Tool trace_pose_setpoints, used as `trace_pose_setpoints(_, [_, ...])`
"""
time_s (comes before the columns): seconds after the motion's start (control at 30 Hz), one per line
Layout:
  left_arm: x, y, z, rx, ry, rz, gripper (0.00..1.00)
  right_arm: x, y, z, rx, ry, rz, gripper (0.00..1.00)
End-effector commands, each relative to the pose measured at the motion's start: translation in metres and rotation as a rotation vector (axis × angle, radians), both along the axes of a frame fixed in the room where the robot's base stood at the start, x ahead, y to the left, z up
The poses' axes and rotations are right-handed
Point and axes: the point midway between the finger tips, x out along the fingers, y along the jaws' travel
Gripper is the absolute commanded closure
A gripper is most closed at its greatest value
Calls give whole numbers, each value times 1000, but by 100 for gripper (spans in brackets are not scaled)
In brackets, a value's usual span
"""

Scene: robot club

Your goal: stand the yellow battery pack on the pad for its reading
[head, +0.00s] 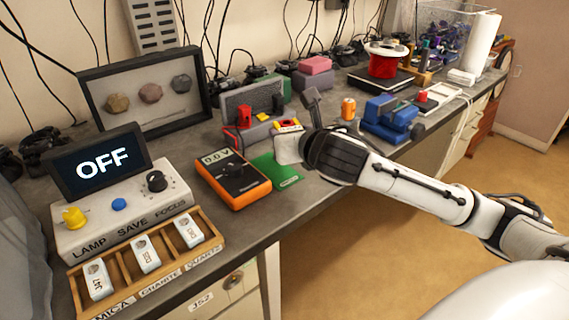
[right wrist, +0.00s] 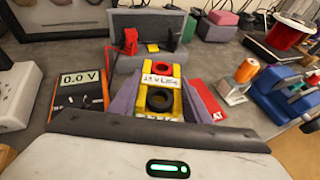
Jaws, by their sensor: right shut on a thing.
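The yellow battery pack (head: 288,126) has a red top part, a white label and a dark ring; it also shows in the right wrist view (right wrist: 172,104). My right gripper (head: 287,119) is shut on it, with a grey finger on each side in the right wrist view (right wrist: 160,98). Whether the pack's underside touches the bench is hidden. A green pad (head: 277,171) lies flat on the bench in front of the gripper, beside the orange meter (head: 234,179), which reads 0.0 V (right wrist: 80,78). The pack is beyond the green pad in the head view. My left gripper is not in view.
A red mat (right wrist: 205,92) lies partly hidden beside the right finger. A grey unit with a red part (right wrist: 130,42) stands behind the pack. A blue vise (head: 388,118) and orange spool (head: 348,108) are to the right. The lamp console (head: 115,215) and slide rack (head: 210,238) are left.

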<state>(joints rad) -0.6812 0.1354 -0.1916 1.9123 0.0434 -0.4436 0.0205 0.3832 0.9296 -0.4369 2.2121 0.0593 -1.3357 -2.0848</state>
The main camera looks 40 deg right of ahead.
Motion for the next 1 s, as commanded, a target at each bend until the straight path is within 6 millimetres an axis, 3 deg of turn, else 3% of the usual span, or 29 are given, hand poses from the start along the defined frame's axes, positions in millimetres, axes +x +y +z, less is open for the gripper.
trace_pose_setpoints(0.03, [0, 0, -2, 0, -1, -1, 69, 0, 0, -11, 1, 1, 0, 88])
trace_pose_setpoints(0.27, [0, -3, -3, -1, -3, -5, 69, 0, 0, -28, 1, -4, -1, 88])
trace_pose_setpoints(0.5, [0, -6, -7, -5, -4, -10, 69, 0, 0, -59, 0, -3, 1, 88])
trace_pose_setpoints(0.87, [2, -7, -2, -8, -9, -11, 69, 0, 1, -62, -1, -4, 1, 88])
trace_pose_setpoints(0.9, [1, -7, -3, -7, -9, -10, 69, 0, 1, -64, 0, -1, 1, 51])
trace_pose_setpoints(1.0, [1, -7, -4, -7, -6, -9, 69, 0, 1, -63, 0, -1, 1, 38])
